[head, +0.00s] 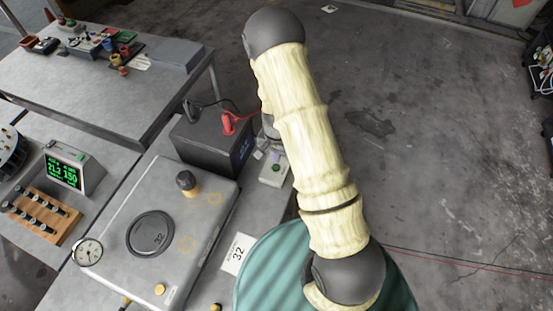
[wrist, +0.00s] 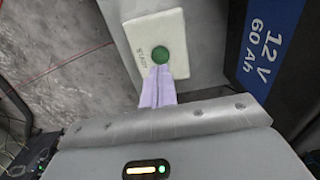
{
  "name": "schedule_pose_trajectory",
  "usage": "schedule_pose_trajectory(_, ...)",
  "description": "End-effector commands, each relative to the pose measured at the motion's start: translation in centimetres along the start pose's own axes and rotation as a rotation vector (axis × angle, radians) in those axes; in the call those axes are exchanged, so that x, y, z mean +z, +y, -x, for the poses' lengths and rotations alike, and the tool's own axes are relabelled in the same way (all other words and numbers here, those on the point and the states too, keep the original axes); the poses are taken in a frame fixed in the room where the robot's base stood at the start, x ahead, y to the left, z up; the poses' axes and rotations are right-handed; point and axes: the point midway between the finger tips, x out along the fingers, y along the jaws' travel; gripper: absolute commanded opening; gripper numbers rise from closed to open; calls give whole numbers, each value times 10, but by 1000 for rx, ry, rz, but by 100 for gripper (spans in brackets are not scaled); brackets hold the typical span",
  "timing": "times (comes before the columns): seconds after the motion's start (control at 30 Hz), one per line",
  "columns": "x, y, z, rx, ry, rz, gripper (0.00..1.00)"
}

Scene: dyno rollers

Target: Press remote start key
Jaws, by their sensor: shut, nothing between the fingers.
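The remote start key is a round green button (wrist: 160,55) on a pale box (wrist: 146,28) with small lettering, seen in the wrist view. In the head view the pale box (head: 274,174) sits on the bench edge beside the dark battery, partly covered by my arm. My gripper (wrist: 159,68) has lilac fingers that are shut and empty. The fingertips are at the near edge of the green button in the wrist view and overlap its lower rim. I cannot tell whether they touch it. My arm hides most of the gripper in the head view.
A dark battery (head: 212,142) with red and black clamps stands left of the box; its blue label (wrist: 262,40) shows in the wrist view. A grey metal case (head: 205,212) with knobs lies on the bench. Concrete floor to the right is open.

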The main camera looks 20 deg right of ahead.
Motion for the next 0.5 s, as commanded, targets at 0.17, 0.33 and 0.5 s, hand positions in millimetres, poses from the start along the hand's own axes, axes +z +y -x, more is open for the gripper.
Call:
schedule_pose_trajectory(0.17,-2,-1,23,-2,5,1,0)
schedule_pose_trajectory(0.33,-2,-2,50,-3,5,2,0)
schedule_pose_trajectory(0.5,-2,-2,74,-3,5,0,0)
